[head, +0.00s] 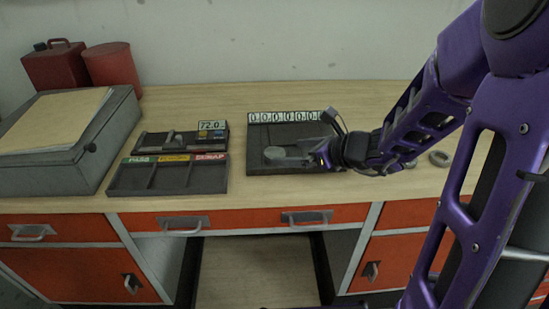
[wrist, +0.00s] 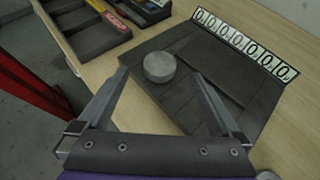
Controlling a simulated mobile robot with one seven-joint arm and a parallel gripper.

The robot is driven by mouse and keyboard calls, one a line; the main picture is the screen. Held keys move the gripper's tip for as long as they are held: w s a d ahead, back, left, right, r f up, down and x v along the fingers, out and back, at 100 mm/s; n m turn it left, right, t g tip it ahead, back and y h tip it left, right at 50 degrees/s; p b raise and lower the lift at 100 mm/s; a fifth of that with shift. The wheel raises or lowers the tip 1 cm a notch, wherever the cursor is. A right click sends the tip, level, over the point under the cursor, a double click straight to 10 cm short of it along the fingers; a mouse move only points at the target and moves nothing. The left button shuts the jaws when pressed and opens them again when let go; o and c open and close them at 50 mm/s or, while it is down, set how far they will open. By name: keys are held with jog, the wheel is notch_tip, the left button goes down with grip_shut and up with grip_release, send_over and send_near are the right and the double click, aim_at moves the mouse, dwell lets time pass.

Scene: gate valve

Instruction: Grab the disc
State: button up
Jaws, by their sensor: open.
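The disc (head: 273,153) is a grey round piece lying on a dark plate (head: 258,133) with a row of white digit cards along its back edge. It also shows in the wrist view (wrist: 159,67), just ahead of and between the tips of my gripper (wrist: 160,78). My gripper is open and empty, with one finger to each side of the disc's line. In the head view my gripper (head: 318,159) is close to the right of the disc. I cannot tell its exact height above the plate.
A three-compartment tray (head: 168,177) with green, yellow and red labels stands left of the plate, with a 72.0 gauge (head: 180,140) behind it. A grey case (head: 64,140) fills the far left. A grey ring (head: 439,158) lies at the right.

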aim_at(279, 155)
jog(key=w+a+f+b, duration=0.2)
jog(key=shift+f, duration=0.4)
jog(key=shift+w+a+f, duration=0.1)
jog(key=shift+w+a, duration=0.25)
jog(key=shift+c, duration=0.3)
grip_shut()
